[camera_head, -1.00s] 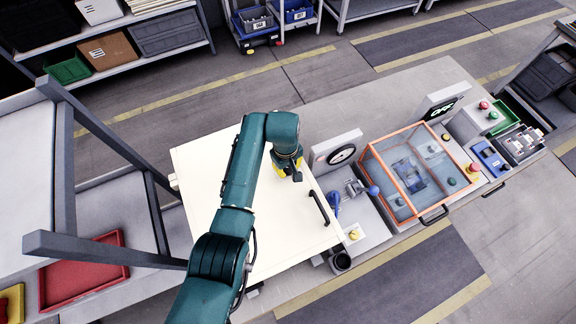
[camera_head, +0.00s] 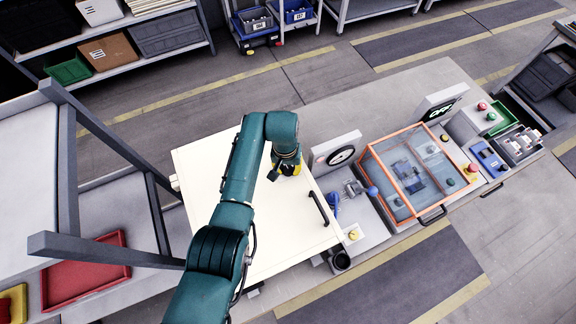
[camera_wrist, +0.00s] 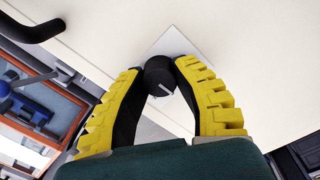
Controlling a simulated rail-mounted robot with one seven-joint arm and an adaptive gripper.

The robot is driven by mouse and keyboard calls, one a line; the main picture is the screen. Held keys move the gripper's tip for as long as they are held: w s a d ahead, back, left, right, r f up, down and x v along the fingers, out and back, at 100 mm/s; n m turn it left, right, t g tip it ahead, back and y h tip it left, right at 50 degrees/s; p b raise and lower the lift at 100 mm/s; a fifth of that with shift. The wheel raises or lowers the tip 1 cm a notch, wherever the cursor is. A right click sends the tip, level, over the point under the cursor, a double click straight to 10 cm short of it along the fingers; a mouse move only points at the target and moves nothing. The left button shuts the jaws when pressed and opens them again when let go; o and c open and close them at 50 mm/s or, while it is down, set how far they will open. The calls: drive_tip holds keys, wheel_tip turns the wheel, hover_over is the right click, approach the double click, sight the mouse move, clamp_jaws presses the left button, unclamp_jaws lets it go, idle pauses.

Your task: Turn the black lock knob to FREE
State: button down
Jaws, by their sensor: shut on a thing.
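The black lock knob (camera_wrist: 160,78) sits on a white square plate (camera_wrist: 172,42) on the cream panel in the wrist view. A pale pointer line marks its face. My gripper (camera_wrist: 159,72) has its two yellow-backed, black-padded fingers closed on the knob from both sides. In the head view my gripper (camera_head: 287,168) is over the upper right part of the cream panel (camera_head: 255,245), and the knob is hidden under it. No FREE or lock lettering is readable in either view.
A black bar handle (camera_head: 319,208) is on the panel's right edge, close to my gripper. To the right stand a round gauge (camera_head: 341,156), a blue-handled tool (camera_head: 333,203) and an orange-framed clear box (camera_head: 415,170). Grey shelf posts stand at left.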

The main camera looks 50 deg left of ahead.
sight(287, 167)
drive_tip(key=m, duration=0.4)
drive_tip(key=shift+f+m, duration=0.1)
drive_tip(key=shift+m, duration=0.2)
drive_tip(key=m, duration=0.4)
drive_tip(key=shift+m, duration=0.3)
drive_tip(key=c, duration=0.7)
unclamp_jaws()
drive_tip(key=shift+w, duration=0.1)
wheel_tip(287, 167, up, 12)
drive_tip(key=shift+a, duration=0.3)
